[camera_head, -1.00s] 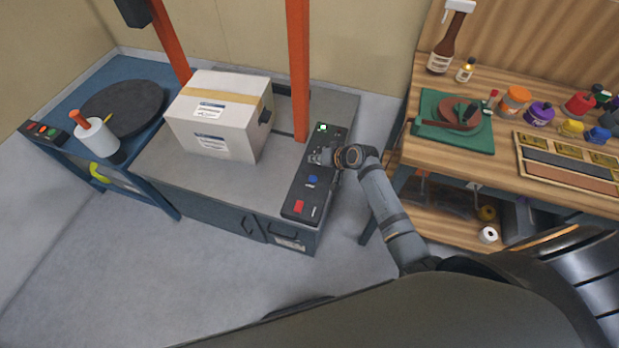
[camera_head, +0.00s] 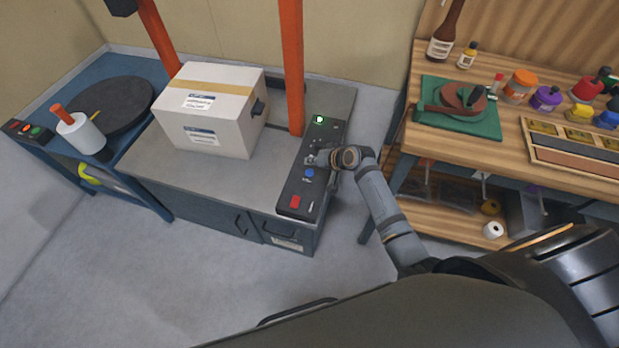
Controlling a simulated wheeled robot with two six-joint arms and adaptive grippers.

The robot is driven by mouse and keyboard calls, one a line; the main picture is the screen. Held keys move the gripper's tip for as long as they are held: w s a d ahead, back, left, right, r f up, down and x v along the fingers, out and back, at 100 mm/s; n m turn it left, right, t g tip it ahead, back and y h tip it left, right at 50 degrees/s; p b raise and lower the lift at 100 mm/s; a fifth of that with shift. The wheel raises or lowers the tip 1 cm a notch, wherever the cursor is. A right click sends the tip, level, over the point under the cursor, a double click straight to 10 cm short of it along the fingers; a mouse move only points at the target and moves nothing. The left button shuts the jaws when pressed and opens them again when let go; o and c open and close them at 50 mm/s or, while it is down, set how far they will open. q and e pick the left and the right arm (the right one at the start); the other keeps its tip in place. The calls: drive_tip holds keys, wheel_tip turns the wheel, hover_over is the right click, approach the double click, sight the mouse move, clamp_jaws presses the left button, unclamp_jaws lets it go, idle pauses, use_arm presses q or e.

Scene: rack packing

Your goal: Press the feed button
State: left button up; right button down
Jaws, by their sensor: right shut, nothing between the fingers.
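A black control panel (camera_head: 314,136) lies along the right edge of the strapping machine's top. It carries a lit green button or lamp (camera_head: 319,119) at the far end, a blue button (camera_head: 309,173) in the middle and a red button (camera_head: 295,202) at the near end. Labels are too small to read, so I cannot tell which is the feed button. My right gripper (camera_head: 316,159) is shut and empty, low over the panel just beyond the blue button. I cannot tell whether it touches the panel. My left gripper is out of view.
A taped cardboard box (camera_head: 211,110) sits on the machine top (camera_head: 170,175), beside an orange arch post (camera_head: 292,70). A wooden workbench (camera_head: 430,150) with bottles and paints stands close on the right. A blue table (camera_head: 130,165) with a wrap roll is at left.

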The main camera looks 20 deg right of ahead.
sight(312, 174)
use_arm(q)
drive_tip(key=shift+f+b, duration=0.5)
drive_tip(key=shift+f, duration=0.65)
use_arm(e)
drive_tip(key=shift+f, duration=1.55)
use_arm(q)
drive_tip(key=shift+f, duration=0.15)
use_arm(e)
drive_tip(key=shift+f, duration=0.4)
use_arm(q)
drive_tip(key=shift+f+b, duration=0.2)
drive_tip(key=shift+b, duration=0.2)
use_arm(e)
drive_tip(key=shift+f, duration=0.45)
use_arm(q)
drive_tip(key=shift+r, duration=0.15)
use_arm(e)
drive_tip(key=shift+r, duration=0.15)
use_arm(q)
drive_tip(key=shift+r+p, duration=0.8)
drive_tip(key=shift+p, duration=0.2)
use_arm(e)
drive_tip(key=shift+r, duration=0.75)
wheel_tip(312, 174, up, 5)
drive_tip(key=p, duration=0.5)
drive_tip(key=shift+r, duration=0.1)
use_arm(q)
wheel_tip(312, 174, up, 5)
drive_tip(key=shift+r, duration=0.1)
